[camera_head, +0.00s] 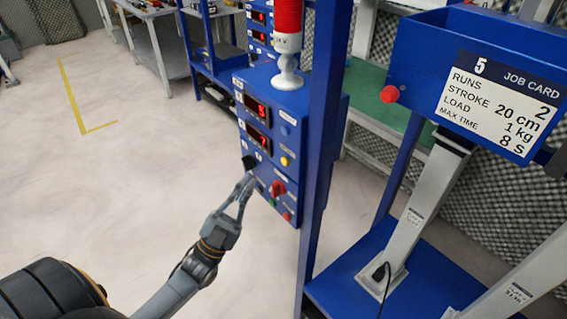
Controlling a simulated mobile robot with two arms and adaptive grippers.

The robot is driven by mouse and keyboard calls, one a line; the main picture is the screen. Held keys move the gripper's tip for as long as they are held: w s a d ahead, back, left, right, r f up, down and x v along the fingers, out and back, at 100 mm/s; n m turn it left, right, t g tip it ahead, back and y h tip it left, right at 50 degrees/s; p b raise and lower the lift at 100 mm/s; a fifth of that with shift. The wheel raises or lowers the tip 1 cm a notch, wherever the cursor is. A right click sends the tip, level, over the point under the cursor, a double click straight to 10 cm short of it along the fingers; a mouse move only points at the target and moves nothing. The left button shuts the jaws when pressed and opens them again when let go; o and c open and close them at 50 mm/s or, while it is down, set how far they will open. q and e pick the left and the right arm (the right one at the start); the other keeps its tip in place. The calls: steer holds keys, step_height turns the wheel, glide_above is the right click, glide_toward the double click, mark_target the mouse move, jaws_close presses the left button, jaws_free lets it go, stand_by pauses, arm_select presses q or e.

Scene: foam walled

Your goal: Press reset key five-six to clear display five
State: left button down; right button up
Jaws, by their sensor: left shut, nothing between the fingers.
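A blue control box (291,103) stands upright on the left side of a blue post. Its front carries two red-lit displays, an upper one (257,107) and a lower one (258,139). Below and beside them are a black knob (249,162), a yellow button (284,161), a red knob (278,188) and small green and red buttons. The labels are too small to read, so I cannot tell which is key five-six. My left gripper (246,184) is shut and empty, its tips in front of the panel's lower left part. I cannot tell whether they touch it. My right gripper is not in view.
A red and white signal lamp (288,45) stands on the box. The blue post (325,120) rises close to its right. A blue bin with a job card marked 5 (499,104) hangs at right above a blue base (430,282).

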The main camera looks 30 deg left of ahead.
mark_target(285, 161)
arm_select(q)
steer(key=w+d+b, duration=0.1)
steer(key=w+d, duration=0.1)
steer(key=w, duration=0.3)
steer(key=shift+w+d, duration=0.15)
steer(key=shift+w, duration=0.2)
stand_by(1.1)
steer(key=shift+w, duration=0.1)
steer(key=shift+w+d, duration=0.2)
steer(key=shift+w, duration=0.05)
steer(key=shift+w+d+b, duration=0.15)
steer(key=shift+w+b, duration=0.25)
steer(key=shift+w, duration=0.05)
stand_by(0.8)
steer(key=shift+s, duration=0.15)
steer(key=shift+s+a, duration=0.35)
steer(key=shift+s, duration=0.35)
